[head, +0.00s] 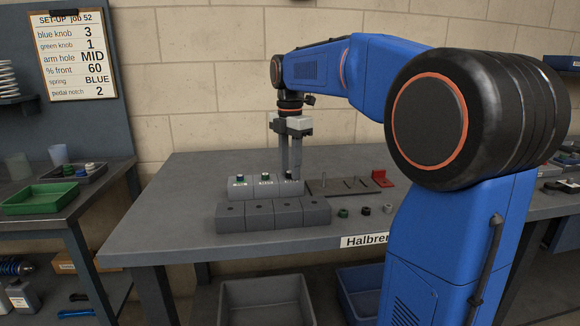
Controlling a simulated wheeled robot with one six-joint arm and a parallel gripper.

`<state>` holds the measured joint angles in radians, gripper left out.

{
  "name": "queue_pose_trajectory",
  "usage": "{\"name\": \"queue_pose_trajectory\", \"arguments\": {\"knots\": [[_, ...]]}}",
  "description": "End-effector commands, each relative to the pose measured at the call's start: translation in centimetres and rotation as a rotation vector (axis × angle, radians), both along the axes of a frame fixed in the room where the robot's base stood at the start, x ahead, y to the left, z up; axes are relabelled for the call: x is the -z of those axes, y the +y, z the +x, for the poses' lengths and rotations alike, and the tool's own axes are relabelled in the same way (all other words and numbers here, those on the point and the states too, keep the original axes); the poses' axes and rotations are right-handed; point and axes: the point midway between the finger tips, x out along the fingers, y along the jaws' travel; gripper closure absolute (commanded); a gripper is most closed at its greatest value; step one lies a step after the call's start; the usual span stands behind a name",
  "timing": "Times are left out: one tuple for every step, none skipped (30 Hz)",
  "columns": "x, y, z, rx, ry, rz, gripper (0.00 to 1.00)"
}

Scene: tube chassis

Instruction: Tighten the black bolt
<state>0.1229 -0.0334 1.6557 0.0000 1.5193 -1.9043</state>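My gripper (291,174) points straight down over the right-hand block (292,188) of the back row on the table. A small dark bolt head (289,177) shows at its fingertips, on top of that block. It looks black, but it is small and partly hidden by the fingers. I cannot tell whether the fingers touch it or are closed on it. Two other bolts stand on the blocks to the left: one dark with green-blue (240,178) and one similar (265,177). A loose black round part (366,211) lies on the table front right.
A front row of grey blocks (258,216) with holes stands close before the back row. A loose green part (343,212) and a grey one (388,209) flank the black part. A dark rack with upright pins (340,187) and a red bracket (382,178) lie right.

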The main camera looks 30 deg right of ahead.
Motion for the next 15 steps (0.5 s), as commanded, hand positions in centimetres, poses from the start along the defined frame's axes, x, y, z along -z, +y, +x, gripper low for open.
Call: {"name": "queue_pose_trajectory", "arguments": {"knots": [[0.00,0.00,0.00,-0.002,0.000,0.000,0.69],[0.00,0.00,0.00,-0.002,0.000,0.000,0.69],[0.00,0.00,0.00,-0.002,0.000,0.000,0.69],[0.00,0.00,0.00,-0.001,0.000,0.000,0.69],[0.00,0.00,0.00,-0.001,0.000,0.000,0.69],[0.00,0.00,0.00,-0.001,0.000,0.000,0.76],[0.00,0.00,0.00,-0.001,0.000,0.000,0.83],[0.00,0.00,0.00,0.000,0.000,0.000,0.90],[0.00,0.00,0.00,0.000,0.000,0.000,1.00],[0.00,0.00,0.00,0.000,0.000,0.000,1.00],[0.00,0.00,0.00,0.000,0.000,0.000,1.00],[-0.01,0.00,0.00,0.001,0.000,0.000,1.00],[-0.01,0.00,0.00,0.003,0.000,0.000,1.00],[0.00,0.00,0.00,0.010,0.000,0.000,1.00],[0.00,0.00,0.00,0.027,0.000,0.000,1.00]]}}
